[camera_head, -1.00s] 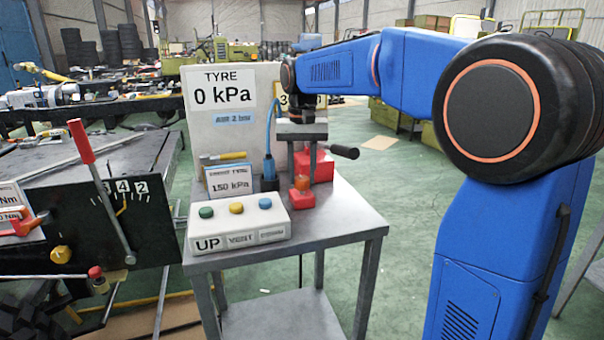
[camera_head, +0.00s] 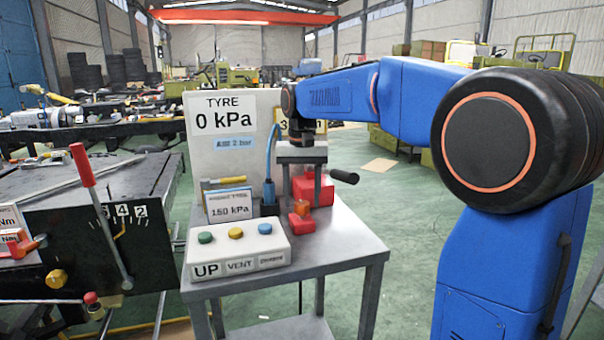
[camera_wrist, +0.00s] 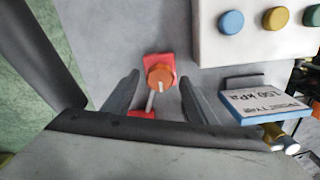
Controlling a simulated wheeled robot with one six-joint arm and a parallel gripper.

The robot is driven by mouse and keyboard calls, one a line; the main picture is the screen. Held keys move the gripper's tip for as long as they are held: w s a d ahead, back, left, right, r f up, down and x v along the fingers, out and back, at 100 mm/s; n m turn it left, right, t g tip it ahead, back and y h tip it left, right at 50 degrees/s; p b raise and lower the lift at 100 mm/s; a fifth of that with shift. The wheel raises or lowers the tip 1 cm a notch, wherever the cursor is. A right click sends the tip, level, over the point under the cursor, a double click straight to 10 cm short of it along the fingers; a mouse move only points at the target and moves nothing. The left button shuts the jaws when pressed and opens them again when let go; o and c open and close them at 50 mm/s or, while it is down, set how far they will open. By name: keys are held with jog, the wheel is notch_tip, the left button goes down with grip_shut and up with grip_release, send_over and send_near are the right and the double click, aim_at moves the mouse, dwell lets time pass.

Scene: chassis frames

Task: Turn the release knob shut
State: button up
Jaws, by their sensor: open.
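The release knob (camera_head: 301,208) is a small orange knob on a red base, standing on the grey table beside the button box. In the wrist view the knob (camera_wrist: 160,76) shows from above with a pale mark on its top, and a thin light rod runs down from it. My gripper (camera_head: 302,190) is over the knob, pointing down. Its two grey fingers are apart, one on each side of the knob in the wrist view (camera_wrist: 159,82). I see gaps between fingers and knob there. How low the fingertips reach beside it is hard to tell.
The white button box (camera_head: 237,250) with green, yellow and blue buttons is left of the knob. A 150 kPa card (camera_head: 229,205) stands behind it. A red block with a black handle (camera_head: 344,176) is behind my gripper. A panel (camera_head: 226,122) reads 0 kPa. The table's right side is clear.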

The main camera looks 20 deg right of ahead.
aim_at(302, 203)
notch_tip(302, 203, up, 17)
dwell(0.5)
jog(key=shift+s+f, duration=0.1)
